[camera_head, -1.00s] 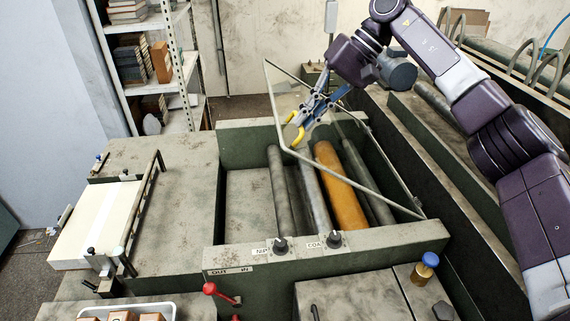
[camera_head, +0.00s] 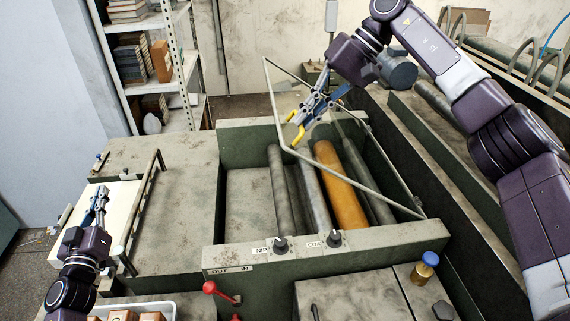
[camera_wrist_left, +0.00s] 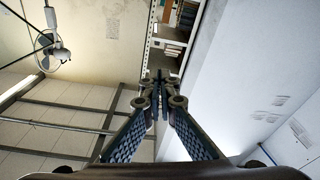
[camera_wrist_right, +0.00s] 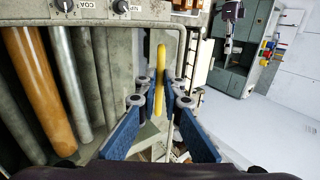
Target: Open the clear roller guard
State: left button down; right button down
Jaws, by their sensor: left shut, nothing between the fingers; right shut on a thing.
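The clear roller guard (camera_head: 350,182) is a see-through panel in a thin metal frame. It stands tilted up over the rollers, its lower edge toward the right side of the roller well. My right gripper (camera_head: 305,119) is at the raised left edge and shut on the guard's yellow handle (camera_head: 298,138). In the right wrist view the handle (camera_wrist_right: 160,70) runs between the fingertips. My left gripper (camera_head: 100,200) is shut and empty above the white stack at the left. In the left wrist view its fingertips (camera_wrist_left: 162,88) meet, with only wall and shelf behind.
An orange roller (camera_head: 340,188) and several grey rollers lie in the open well. A front beam carries black knobs (camera_head: 334,239), with a red lever (camera_head: 222,292) below. A white tray (camera_head: 165,308) of blocks is at lower left. The left tabletop (camera_head: 185,190) is largely clear.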

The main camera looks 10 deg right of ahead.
pick_arm(q)
jog(key=s+d+f+n+h, duration=0.15)
jog(key=d+h, duration=0.35)
jog(key=d, duration=0.7)
jog(key=s+d+f+n+h, duration=0.1)
jog(key=d+n+h, duration=0.25)
jog(key=d, duration=0.75)
jog(key=s+d+r+n+t+h, duration=0.1)
jog(key=s+d+r+n+h, duration=0.1)
jog(key=s+d+n, duration=0.55)
jog(key=s+d+r+n+t+h, duration=0.1)
jog(key=s+d+r+n+h, duration=0.25)
jog(key=d, duration=0.65)
jog(key=w+d+r+n, duration=0.1)
jog(key=w+d+r, duration=0.5)
jog(key=w+r, duration=0.1)
jog(key=shift+r+n+y, duration=0.3)
